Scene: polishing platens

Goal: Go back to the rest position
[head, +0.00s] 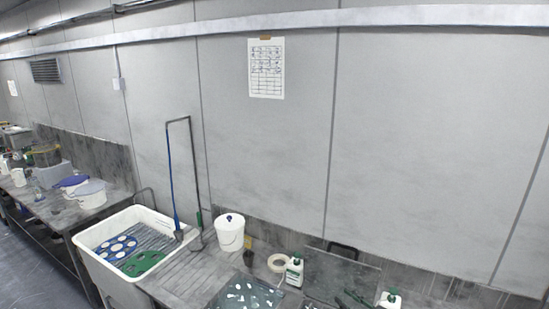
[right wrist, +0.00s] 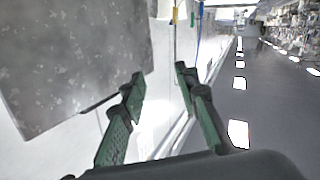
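My right gripper (right wrist: 160,78) is open in the right wrist view, with its two green-padded fingers apart and nothing between them. In the head view only a small dark-green part of it seems to show at the bottom edge (head: 356,299). My left gripper is in neither view. A blue platen (head: 112,250) and a green platen (head: 143,263) with pale round spots lie in a white tub (head: 112,284) at the left of the head view.
A grey bench (head: 190,277) runs along the wall. On it stand a white bucket (head: 229,236), a dark cup (head: 248,258), a tape roll (head: 277,263), white bottles (head: 294,271) and a dark mat with pale pieces. The right wrist view shows open floor (right wrist: 265,105) at right.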

